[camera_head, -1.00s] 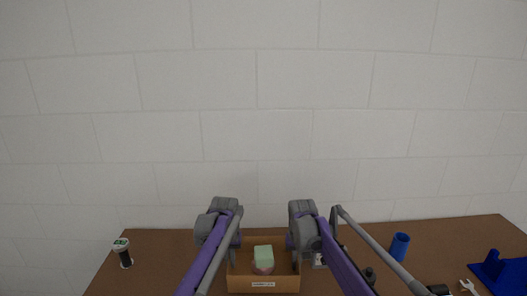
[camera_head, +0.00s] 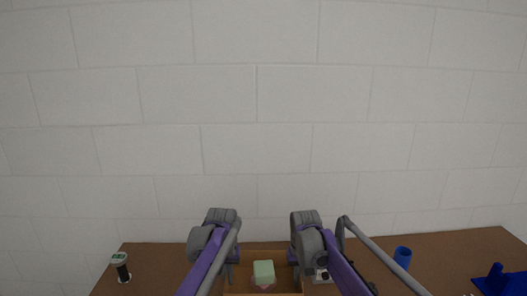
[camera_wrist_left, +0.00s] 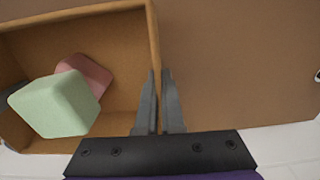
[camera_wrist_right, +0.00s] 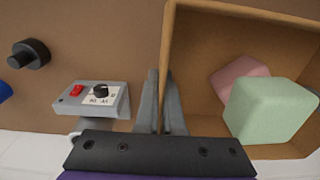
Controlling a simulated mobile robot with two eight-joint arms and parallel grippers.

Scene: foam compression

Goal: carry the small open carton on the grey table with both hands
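The small open carton (camera_head: 240,281) is brown, at the bottom middle of the head view. Its front is cut off by the frame. A pale green block (camera_head: 264,272) sits in it by a pink block (camera_wrist_left: 88,75), seen in the left wrist view. My left gripper (camera_wrist_left: 159,74) is closed on the carton's left wall, one finger each side. My right gripper (camera_wrist_right: 160,73) is closed the same way on the right wall. The carton wall (camera_wrist_right: 168,40) shows between those fingers. Whether the carton is clear of the table is hard to tell.
The table (camera_head: 160,265) looks brown. A black, white-topped cylinder (camera_head: 120,266) stands at left. A grey box with a dial (camera_wrist_right: 92,98) is close beside my right gripper. A blue cup (camera_head: 402,257) and a blue holder (camera_head: 497,279) are farther right. A block wall stands behind.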

